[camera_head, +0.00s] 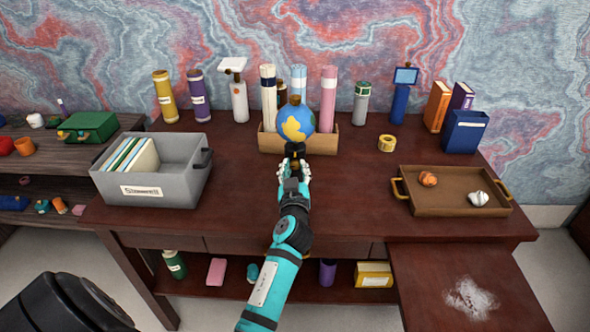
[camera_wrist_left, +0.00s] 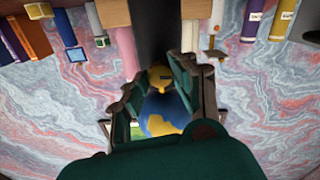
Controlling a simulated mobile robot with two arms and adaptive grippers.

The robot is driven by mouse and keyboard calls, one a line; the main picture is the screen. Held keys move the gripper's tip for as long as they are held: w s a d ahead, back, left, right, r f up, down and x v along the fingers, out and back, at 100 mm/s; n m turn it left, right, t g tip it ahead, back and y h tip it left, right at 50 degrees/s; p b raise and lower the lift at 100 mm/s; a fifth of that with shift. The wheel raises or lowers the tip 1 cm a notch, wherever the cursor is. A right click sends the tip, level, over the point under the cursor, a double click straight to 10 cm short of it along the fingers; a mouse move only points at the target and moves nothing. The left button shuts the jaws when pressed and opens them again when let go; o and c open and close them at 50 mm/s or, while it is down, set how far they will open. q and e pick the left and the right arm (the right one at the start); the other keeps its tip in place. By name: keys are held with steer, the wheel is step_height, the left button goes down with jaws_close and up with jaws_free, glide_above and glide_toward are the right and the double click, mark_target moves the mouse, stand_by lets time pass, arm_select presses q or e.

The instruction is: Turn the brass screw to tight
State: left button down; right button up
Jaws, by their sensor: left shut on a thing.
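The brass screw (camera_wrist_left: 160,77) shows in the left wrist view as a small yellow-gold head with a dark mark, between my left gripper's fingers. A blue and yellow globe (camera_head: 296,122) stands behind it in the head view; the globe (camera_wrist_left: 162,118) also shows between the fingers in the wrist view. My left gripper (camera_head: 294,172) reaches in from the front, low at the globe's front, and is shut on the brass screw. The gripper largely hides the screw in the head view, and I cannot tell how far it is turned. My right gripper is out of view.
A wooden rack (camera_head: 323,143) with several tubes stands behind the globe. A grey bin (camera_head: 175,187) with folders is at left. A wooden tray (camera_head: 438,206) with two lumps is at right, near a yellow tape roll (camera_head: 387,143). Bare desk lies on both sides of the arm.

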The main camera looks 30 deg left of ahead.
arm_select(q)
steer(key=m, duration=0.3)
steer(key=shift+m, duration=0.4)
steer(key=m, duration=0.4)
steer(key=shift+m, duration=0.3)
steer(key=m, duration=0.5)
steer(key=shift+r+p, duration=0.1)
steer(key=shift+p, duration=0.25)
steer(key=shift+m+p, duration=0.4)
steer(key=shift+m, duration=1.5)
steer(key=c, duration=1.1)
jaws_free()
steer(key=shift+o, duration=0.2)
